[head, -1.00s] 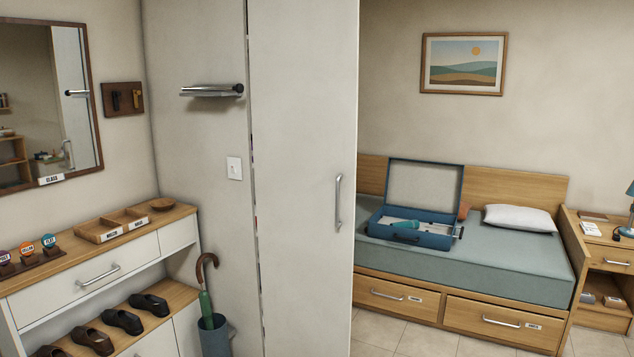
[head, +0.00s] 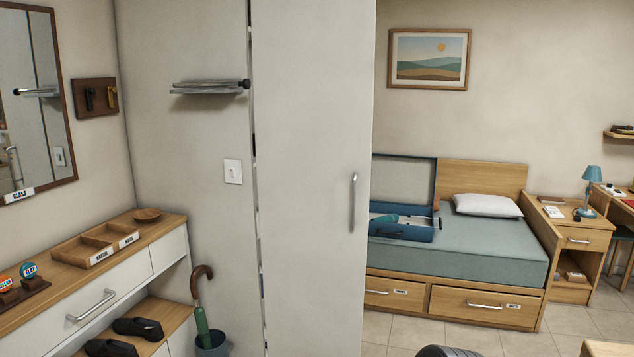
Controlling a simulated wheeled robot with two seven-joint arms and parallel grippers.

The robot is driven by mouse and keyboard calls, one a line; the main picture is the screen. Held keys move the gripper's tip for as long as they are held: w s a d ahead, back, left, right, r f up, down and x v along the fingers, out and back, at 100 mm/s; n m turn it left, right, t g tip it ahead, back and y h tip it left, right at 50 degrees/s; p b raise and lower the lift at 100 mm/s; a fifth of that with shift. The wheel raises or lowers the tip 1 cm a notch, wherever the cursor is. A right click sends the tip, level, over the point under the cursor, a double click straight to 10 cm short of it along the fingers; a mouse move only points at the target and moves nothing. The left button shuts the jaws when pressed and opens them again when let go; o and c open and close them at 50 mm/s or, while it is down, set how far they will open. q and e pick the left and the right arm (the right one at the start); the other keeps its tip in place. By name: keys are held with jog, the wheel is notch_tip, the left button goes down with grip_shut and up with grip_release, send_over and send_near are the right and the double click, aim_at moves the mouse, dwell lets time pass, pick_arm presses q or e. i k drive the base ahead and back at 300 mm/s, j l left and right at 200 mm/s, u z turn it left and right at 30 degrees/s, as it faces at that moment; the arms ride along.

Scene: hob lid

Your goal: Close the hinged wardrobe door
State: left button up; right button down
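The wardrobe door (head: 312,190) is a tall white panel in the middle of the head view, with a vertical metal bar handle (head: 353,203) near its right edge. A narrow dark slit with small bits of colour runs down its left edge, beside the grey wall panel. The door stands ajar or open; how far I cannot tell. The wardrobe's inside is mostly hidden. Neither gripper can be made out. A dark rounded piece shows at the bottom edge, possibly part of my arm.
A shoe cabinet (head: 105,262) with a tray stands at left. An umbrella stand (head: 213,345) is on the floor close left of the door. Right of the door are a bed (head: 470,255) with an open blue suitcase (head: 405,232) and a nightstand (head: 570,240).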

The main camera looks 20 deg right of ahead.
aim_at(313, 65)
jog(key=i, duration=0.7)
jog(key=i+l+u, duration=0.15)
jog(key=i, duration=0.55)
